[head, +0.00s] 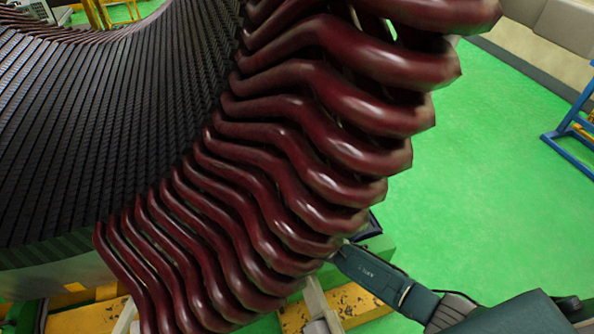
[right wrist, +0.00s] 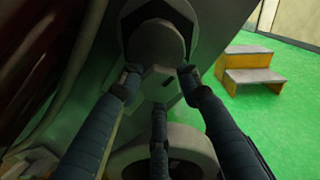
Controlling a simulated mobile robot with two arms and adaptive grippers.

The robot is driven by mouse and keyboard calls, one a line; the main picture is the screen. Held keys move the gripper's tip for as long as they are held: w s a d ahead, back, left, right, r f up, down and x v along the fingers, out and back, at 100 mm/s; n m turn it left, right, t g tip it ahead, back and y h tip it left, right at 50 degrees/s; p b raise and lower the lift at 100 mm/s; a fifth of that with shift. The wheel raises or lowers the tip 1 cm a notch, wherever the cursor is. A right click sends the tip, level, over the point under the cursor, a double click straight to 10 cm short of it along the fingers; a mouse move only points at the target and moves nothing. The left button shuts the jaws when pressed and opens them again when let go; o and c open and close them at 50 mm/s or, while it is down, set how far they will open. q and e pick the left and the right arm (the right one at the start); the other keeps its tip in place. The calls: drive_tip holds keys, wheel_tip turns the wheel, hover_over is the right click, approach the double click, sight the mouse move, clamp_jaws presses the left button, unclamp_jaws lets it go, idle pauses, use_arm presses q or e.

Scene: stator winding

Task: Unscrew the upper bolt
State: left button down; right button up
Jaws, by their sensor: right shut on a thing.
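In the right wrist view, a grey bolt (right wrist: 160,86) with a hexagonal head sits in front of a thicker round grey part on the machine. My right gripper (right wrist: 158,90) has its dark jointed fingers closed around the bolt head, one on each side and one below. In the head view, part of my right gripper (head: 345,254) reaches in from the lower right beside the ends of the dark red coils (head: 290,190). The coils and the machine's edge hide its fingertips and the bolt there. My left gripper is in neither view.
The dark ribbed stator core (head: 100,130) fills the left of the head view. A yellow-and-green base (head: 355,300) lies below the coils. A round grey part (right wrist: 190,145) is under the bolt.

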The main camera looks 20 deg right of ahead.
drive_tip(key=shift+w+r+n, duration=0.2)
drive_tip(key=shift+r+n, duration=0.4)
drive_tip(key=shift+a, duration=0.1)
drive_tip(key=o, duration=1.2)
drive_tip(key=shift+a, duration=0.1)
drive_tip(key=shift+c, duration=0.2)
drive_tip(key=shift+s+f, duration=0.15)
drive_tip(key=shift+f, duration=0.05)
drive_tip(key=shift+f, duration=0.15)
drive_tip(key=shift+s, duration=0.1)
drive_tip(key=s, duration=1.1)
drive_tip(key=shift+s+d, duration=0.2)
drive_tip(key=shift+s, duration=0.2)
